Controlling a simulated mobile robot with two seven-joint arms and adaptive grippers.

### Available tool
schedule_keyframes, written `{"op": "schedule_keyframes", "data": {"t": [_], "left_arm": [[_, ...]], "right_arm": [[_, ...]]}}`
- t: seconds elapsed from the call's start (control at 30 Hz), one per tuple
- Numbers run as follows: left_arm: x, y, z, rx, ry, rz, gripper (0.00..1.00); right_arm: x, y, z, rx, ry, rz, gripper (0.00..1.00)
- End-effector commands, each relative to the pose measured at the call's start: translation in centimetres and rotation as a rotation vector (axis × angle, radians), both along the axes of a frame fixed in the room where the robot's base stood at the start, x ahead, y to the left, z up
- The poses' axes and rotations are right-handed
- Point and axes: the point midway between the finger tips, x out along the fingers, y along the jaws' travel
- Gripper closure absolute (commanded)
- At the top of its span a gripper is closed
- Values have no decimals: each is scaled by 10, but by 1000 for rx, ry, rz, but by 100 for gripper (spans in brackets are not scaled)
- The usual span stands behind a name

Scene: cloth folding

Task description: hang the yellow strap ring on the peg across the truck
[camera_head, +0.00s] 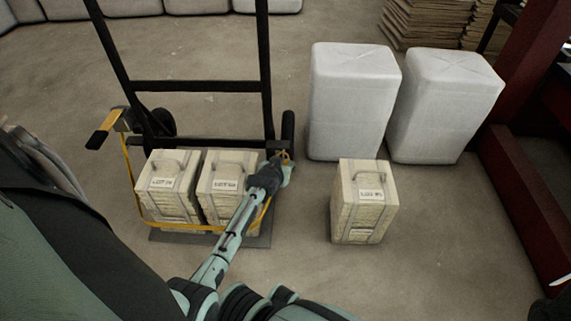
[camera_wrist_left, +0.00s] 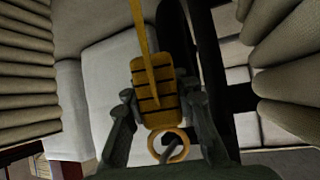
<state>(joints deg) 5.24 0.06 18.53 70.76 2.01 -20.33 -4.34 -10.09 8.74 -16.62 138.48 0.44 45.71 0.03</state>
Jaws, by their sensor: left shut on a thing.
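The black hand truck (camera_head: 198,86) stands upright with two pale crates (camera_head: 172,186) on its base plate. The yellow strap (camera_head: 180,227) runs from a bracket at the truck's left side across the crates' front to my left gripper (camera_head: 280,166) at the right upright. In the left wrist view, my left gripper (camera_wrist_left: 160,104) is shut on the ridged yellow strap grip (camera_wrist_left: 154,88). The yellow ring (camera_wrist_left: 184,148) hangs from that grip. A dark rod end, likely the peg (camera_wrist_left: 167,153), shows within the ring's outline; whether it passes through is unclear.
A third crate (camera_head: 362,205) stands alone on the floor to the right. Two large white wrapped blocks (camera_head: 350,100) stand behind it. A dark red frame (camera_head: 515,170) is at the right edge. The floor between truck and lone crate is clear.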

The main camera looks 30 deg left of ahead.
Motion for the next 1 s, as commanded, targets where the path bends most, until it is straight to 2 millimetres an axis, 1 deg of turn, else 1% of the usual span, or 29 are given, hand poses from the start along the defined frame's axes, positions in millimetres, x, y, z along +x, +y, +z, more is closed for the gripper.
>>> {"op": "schedule_keyframes", "data": {"t": [0.37,0.4,0.6,0.63,0.87,1.0], "left_arm": [[0,0,1,0,-1,0,100],[0,0,1,0,-1,0,76],[0,0,0,-1,-1,1,51],[0,0,0,0,-1,0,50],[0,0,0,-1,0,1,50],[-4,-1,2,0,-1,0,50]], "right_arm": [[0,0,-1,0,2,0,72],[0,0,-1,1,2,0,72],[0,-1,0,8,3,-1,72],[0,-1,0,10,2,-1,72],[0,-1,-1,11,5,0,72],[0,0,-1,5,7,2,72]]}}
